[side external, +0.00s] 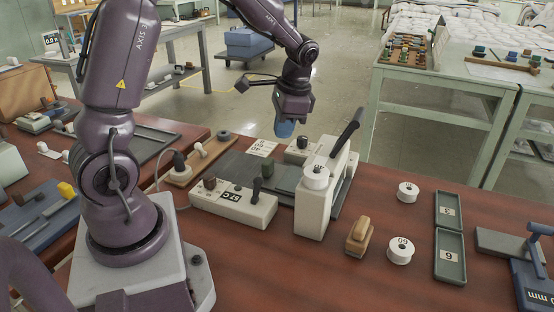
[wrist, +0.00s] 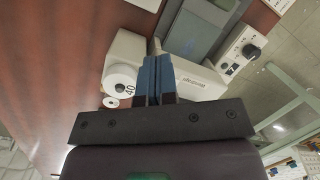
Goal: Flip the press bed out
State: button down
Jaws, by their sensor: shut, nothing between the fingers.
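The white press (side external: 313,203) stands upright on the brown table, with a long black lever (side external: 346,135) tilted up at its top. A dark grey-green flat plate (side external: 262,172), which looks like the press bed, lies left of and behind the press body; I cannot tell its hinge. In the wrist view the press body (wrist: 198,83) and a grey plate (wrist: 192,36) show beyond the fingers. My gripper (side external: 284,130) is shut and empty, its blue fingers pointing down above the far side of the press. In the wrist view the fingertips (wrist: 157,62) are together and overlap the press; contact cannot be told.
A white control box (side external: 233,204) with a display stands left of the press. A wooden stamp (side external: 359,236), white rolls (side external: 400,250) and green trays (side external: 450,255) lie to the right. Small white box (side external: 302,150) sits behind. The front of the table is clear.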

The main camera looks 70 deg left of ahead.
jog(key=w+a+f+m+g+y, duration=0.1)
jog(key=w+a+f+m, duration=0.4)
jog(key=a+f+m, duration=0.1)
jog(key=shift+w+a+m+y, duration=0.25)
jog(key=shift+a+m, duration=0.25)
jog(key=shift+a, duration=0.6)
jog(key=shift+f, duration=0.1)
jog(key=x, duration=1)
jog(key=shift+s, duration=0.2)
